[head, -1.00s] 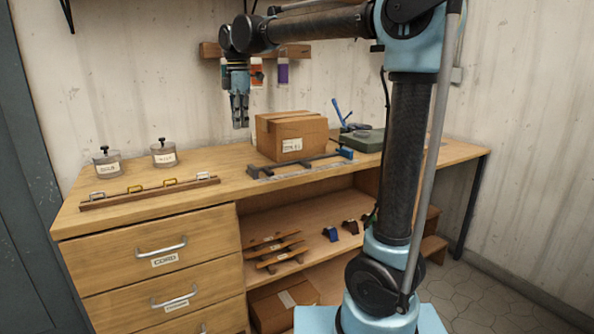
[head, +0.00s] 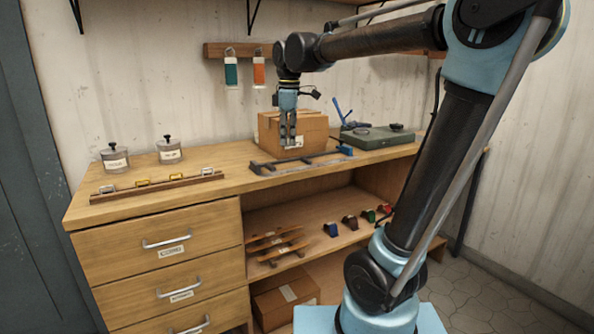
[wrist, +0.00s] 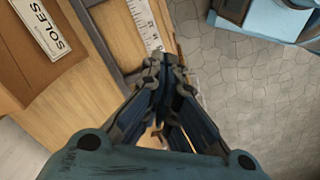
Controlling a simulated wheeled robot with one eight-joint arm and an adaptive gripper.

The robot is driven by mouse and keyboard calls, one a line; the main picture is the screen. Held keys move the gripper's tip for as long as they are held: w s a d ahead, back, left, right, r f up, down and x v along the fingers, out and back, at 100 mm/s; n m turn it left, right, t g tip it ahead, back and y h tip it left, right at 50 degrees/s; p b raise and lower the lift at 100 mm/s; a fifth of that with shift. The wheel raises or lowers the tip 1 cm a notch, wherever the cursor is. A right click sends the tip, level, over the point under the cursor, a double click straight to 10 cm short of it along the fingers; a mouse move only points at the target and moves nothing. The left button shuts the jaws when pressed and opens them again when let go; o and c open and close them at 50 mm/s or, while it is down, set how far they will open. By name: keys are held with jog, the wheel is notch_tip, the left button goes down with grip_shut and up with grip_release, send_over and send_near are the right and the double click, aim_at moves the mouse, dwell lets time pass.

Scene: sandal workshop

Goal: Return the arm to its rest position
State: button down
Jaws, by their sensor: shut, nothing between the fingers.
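My gripper (head: 290,143) is shut and empty. In the head view it points down in front of the cardboard box (head: 318,131), hiding part of it. In the wrist view my gripper (wrist: 166,68) has its fingertips together. The box, labelled SOLES, shows at the upper left of the wrist view (wrist: 22,62). My arm reaches in from the right side of the head view, with its lower link tilted.
On the wooden workbench (head: 225,167) are a blue-ended bar clamp (head: 300,160), two lidded jars, a rack with small clips (head: 157,184) and a green case (head: 378,138). Drawers are shut below left. An open shelf (head: 330,215) holds sandal parts and small coloured items. Floor shows at right.

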jog(key=s+d+f+m, duration=0.8)
jog(key=d+f, duration=0.3)
jog(key=f, duration=0.2)
jog(key=s+d+f+m+t, duration=0.1)
jog(key=s+d+f+m, duration=0.8)
jog(key=s+d+f, duration=0.1)
notch_tip(320, 180, down, 3)
jog(key=shift+s+d+r+t, duration=0.1)
jog(key=shift+s+d+t, duration=0.25)
jog(key=shift+s, duration=0.35)
